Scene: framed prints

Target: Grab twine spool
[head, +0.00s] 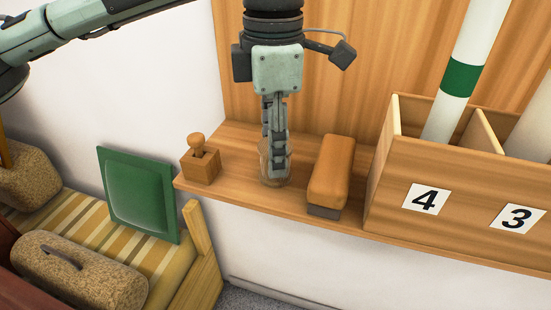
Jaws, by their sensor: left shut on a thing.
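The twine spool (265,160) stands on the wooden shelf (236,135), between a small wooden stamp-like block and an orange-brown block. I cannot tell whether the spool is clear of the shelf. My right gripper is not in view.
The stamp-like block (200,163) is close on the left, and the orange-brown block (332,172) is close on the right. A wooden bin (466,205) labelled 4 and 3 holds tubes.

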